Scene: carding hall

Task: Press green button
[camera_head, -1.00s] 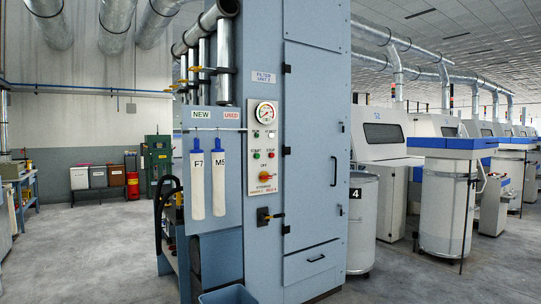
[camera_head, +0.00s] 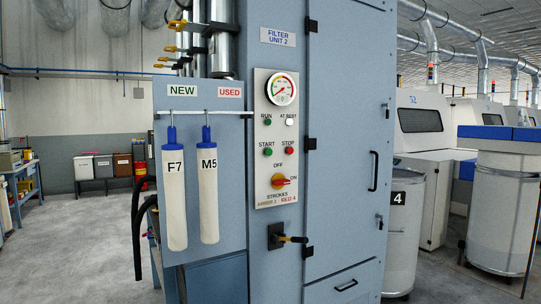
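The control panel (camera_head: 276,185) is a pale plate on the front of the blue-grey cabinet labelled FILTER UNIT 2. The green START button (camera_head: 267,152) sits at the panel's left, below a green RUN lamp (camera_head: 267,122). The red STOP button (camera_head: 289,151) is to its right. A white AT REST lamp (camera_head: 290,122) is above STOP and looks lit. A red and yellow rotary switch (camera_head: 280,181) is below, its handle pointing toward ON. A round gauge (camera_head: 282,89) tops the panel. Neither of my grippers is in view.
Two white filter tubes, F7 (camera_head: 174,205) and M5 (camera_head: 209,200), hang on a board left of the panel. A black valve with a yellow handle (camera_head: 290,239) sticks out below it. A drum marked 4 (camera_head: 404,235) stands right. Open floor lies left.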

